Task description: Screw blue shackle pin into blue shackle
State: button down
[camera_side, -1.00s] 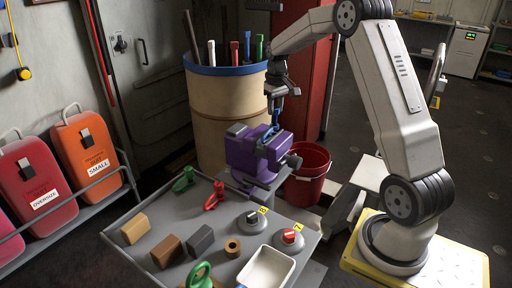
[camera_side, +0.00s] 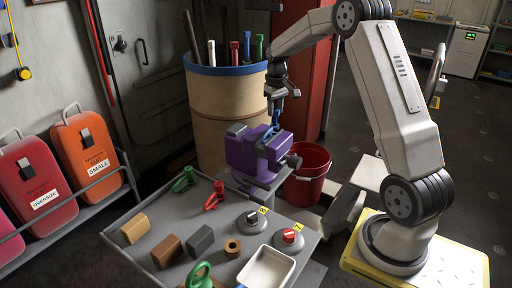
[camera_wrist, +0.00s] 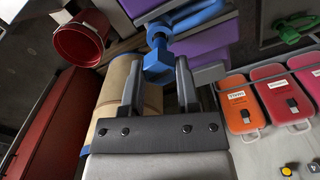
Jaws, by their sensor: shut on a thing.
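The purple vise (camera_side: 255,152) stands at the back of the grey bench and holds the blue shackle (camera_wrist: 205,18), whose curved bow shows in the wrist view. The blue shackle pin (camera_wrist: 157,66) shows its hex head between my fingertips, with its shank toward an eye of the shackle. How far the pin sits in the eye is hidden. My gripper (camera_wrist: 158,78) is shut on the pin; in the side view my gripper (camera_side: 277,91) is above the vise with blue parts just below it.
Green (camera_side: 184,179) and red (camera_side: 214,196) shackles, several blocks, two round grey stands and a white tray (camera_side: 266,268) lie on the bench. A tan drum (camera_side: 222,115) stands behind the vise, and a red bucket (camera_side: 309,178) to its right.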

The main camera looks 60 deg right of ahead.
jog(key=shift+f, duration=1.6)
dwell(3.2)
jog(key=shift+m, duration=0.3)
jog(key=m, duration=0.9)
jog(key=shift+f, duration=0.1)
jog(key=shift+m, duration=0.3)
jog(key=m, duration=0.9)
dwell(0.6)
